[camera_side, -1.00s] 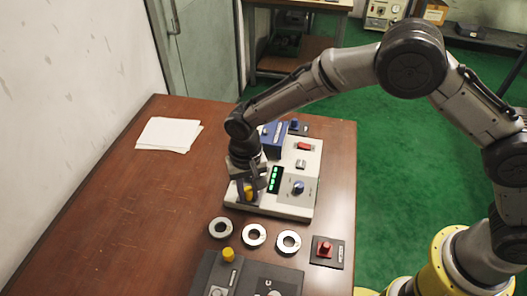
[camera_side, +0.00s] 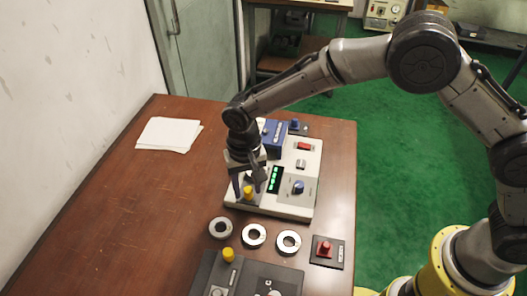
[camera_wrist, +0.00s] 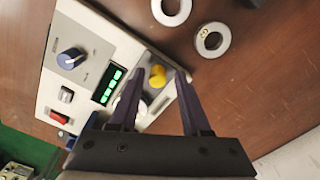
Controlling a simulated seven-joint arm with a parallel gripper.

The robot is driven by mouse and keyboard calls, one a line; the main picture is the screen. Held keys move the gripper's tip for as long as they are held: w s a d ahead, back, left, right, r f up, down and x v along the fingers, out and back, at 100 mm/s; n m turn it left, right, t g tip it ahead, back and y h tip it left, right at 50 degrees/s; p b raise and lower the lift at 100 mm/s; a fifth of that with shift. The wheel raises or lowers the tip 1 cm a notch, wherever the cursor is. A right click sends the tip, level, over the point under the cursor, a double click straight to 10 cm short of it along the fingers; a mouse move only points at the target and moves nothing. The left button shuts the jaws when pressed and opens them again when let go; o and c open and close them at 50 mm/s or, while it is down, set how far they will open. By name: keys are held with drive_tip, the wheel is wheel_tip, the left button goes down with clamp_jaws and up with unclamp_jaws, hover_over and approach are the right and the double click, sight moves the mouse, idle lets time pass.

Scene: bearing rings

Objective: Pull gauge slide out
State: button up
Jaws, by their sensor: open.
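A white instrument box (camera_side: 298,207) stands on the table, with a green-lit display (camera_side: 274,179). A yellow knob (camera_side: 248,193) stands at its near left corner; it also shows in the wrist view (camera_wrist: 157,76). My gripper (camera_side: 249,184) is open above this knob, fingers pointing down. In the wrist view my gripper (camera_wrist: 160,82) has its two fingers on either side of the knob, apart from it, holding nothing. I cannot tell which part is the gauge slide. A second yellow knob (camera_side: 228,254) stands on a dark fixture (camera_side: 208,270) at the front.
Three metal rings, left (camera_side: 220,228), middle (camera_side: 254,235) and right (camera_side: 288,242), lie before the box. A red button (camera_side: 324,249) sits at right. A blue box (camera_side: 274,138) stands behind my gripper. White paper (camera_side: 168,134) lies at back left. The table's left is clear.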

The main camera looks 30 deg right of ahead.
drive_tip(key=shift+r, duration=2.25)
drive_tip(key=w+d+r+m+t, duration=0.1)
drive_tip(key=w+d+r, duration=0.25)
drive_tip(key=r, duration=0.35)
drive_tip(key=s+d+r+m+t+y, duration=0.15)
drive_tip(key=s+d+r, duration=0.25)
drive_tip(key=d+r, duration=0.4)
drive_tip(key=s+d+r+t+h, duration=0.1)
drive_tip(key=s+d+r+t, duration=0.1)
drive_tip(key=s+d+r, duration=0.4)
drive_tip(key=s+d+r+n+t, duration=0.1)
drive_tip(key=s+d+r+t, duration=0.15)
drive_tip(key=s+d, duration=0.8)
drive_tip(key=s+f+n+g, duration=0.1)
drive_tip(key=s+f+n, duration=0.3)
drive_tip(key=s+f, duration=0.2)
drive_tip(key=shift+s+d+f, duration=0.3)
drive_tip(key=shift+s+d, duration=0.05)
drive_tip(key=shift+s, duration=0.6)
